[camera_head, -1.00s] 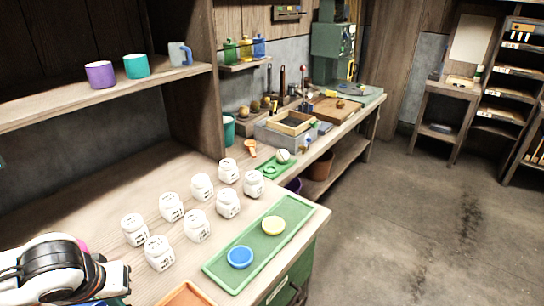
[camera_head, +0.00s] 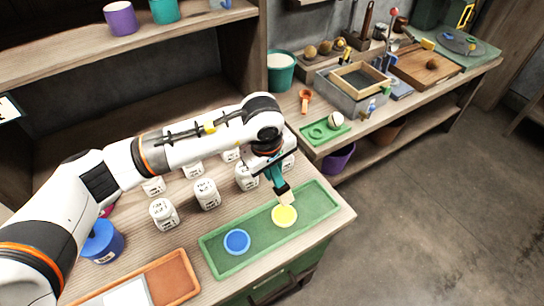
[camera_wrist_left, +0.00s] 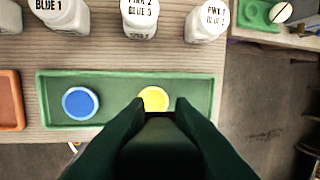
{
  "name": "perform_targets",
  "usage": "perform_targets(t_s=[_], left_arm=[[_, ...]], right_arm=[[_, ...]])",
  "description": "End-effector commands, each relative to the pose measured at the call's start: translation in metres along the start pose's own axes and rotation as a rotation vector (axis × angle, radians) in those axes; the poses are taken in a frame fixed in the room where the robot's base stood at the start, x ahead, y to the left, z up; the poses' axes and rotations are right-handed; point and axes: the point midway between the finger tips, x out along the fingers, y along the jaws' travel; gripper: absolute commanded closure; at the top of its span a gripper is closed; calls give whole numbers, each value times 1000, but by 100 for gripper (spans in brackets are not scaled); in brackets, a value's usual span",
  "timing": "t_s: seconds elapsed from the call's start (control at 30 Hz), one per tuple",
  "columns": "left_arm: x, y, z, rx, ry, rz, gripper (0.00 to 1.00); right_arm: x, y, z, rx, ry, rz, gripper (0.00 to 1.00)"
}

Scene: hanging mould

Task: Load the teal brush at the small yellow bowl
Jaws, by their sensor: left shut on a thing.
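The small yellow bowl (camera_head: 284,216) sits in the right part of a long green tray (camera_head: 212,256), beside a small blue bowl (camera_head: 237,241). My left gripper (camera_head: 270,161) is shut on the teal brush (camera_head: 277,179) and holds it tip down above the tray. The pale bristle tip is at the far edge of the yellow bowl in the head view; I cannot tell whether it touches. In the left wrist view the yellow bowl (camera_wrist_left: 154,98) shows just beyond the dark fingers, which hide the brush tip. My right gripper is not in view.
Several white labelled jars (camera_head: 207,194) stand behind the tray, some partly hidden by my left arm. An orange tray (camera_head: 172,278) and a blue pot (camera_head: 103,242) are at the left. A small green tray (camera_head: 324,133) lies farther back right.

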Motion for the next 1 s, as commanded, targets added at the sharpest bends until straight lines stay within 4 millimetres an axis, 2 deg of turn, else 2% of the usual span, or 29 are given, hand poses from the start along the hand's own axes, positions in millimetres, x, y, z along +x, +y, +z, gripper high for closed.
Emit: perform_targets(t_s=[0.2, 0.5, 0.7, 1.0], left_arm=[[22, 4, -2, -2, 1, 1, 100], [49, 9, -4, -1, 0, 1, 100], [57, 10, -5, 1, -2, -1, 100], [57, 10, -5, 2, -2, -1, 100]], right_arm=[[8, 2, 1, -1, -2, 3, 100], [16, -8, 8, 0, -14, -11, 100], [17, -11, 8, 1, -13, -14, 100], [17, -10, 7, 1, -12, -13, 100]])
